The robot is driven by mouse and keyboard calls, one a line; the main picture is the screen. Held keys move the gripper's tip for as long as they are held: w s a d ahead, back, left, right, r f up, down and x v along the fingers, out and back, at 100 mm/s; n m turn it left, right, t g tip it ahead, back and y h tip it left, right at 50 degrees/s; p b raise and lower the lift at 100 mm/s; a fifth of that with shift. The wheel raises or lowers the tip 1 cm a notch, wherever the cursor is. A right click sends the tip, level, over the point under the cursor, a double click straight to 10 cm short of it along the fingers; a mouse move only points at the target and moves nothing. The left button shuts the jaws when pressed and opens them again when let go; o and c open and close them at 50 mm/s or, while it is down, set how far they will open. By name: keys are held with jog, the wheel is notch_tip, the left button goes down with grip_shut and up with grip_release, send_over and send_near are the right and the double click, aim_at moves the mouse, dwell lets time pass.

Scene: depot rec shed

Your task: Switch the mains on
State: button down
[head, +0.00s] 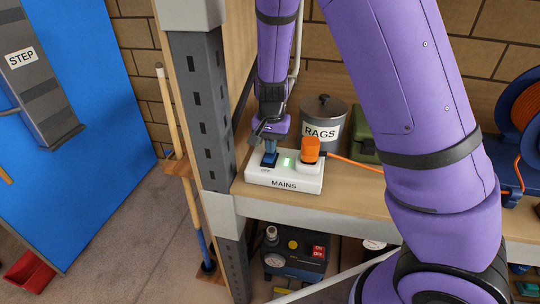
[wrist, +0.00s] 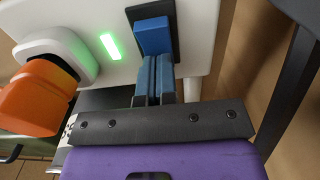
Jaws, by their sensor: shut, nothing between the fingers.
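The white mains box (head: 284,183), labelled MAINS, sits on the wooden shelf. Its blue switch (head: 269,160) is at the left end, with small lettering in front of it. The switch also shows in the wrist view (wrist: 152,35), set in a dark recess. A green light (head: 288,162) glows beside it, bright in the wrist view too (wrist: 110,46). An orange plug (head: 310,150) stands in the box's right end. My gripper (head: 270,147) points down over the switch, its fingers (wrist: 153,75) together and empty. The fingertips are at the switch; I cannot tell whether they touch it.
A grey pot labelled RAGS (head: 323,122) stands close behind the box, with a green case (head: 364,148) to its right. A grey shelf post (head: 201,105) rises on the left. An orange cord (head: 357,163) runs right from the plug.

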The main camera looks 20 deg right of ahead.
jog(key=shift+r, duration=3.5)
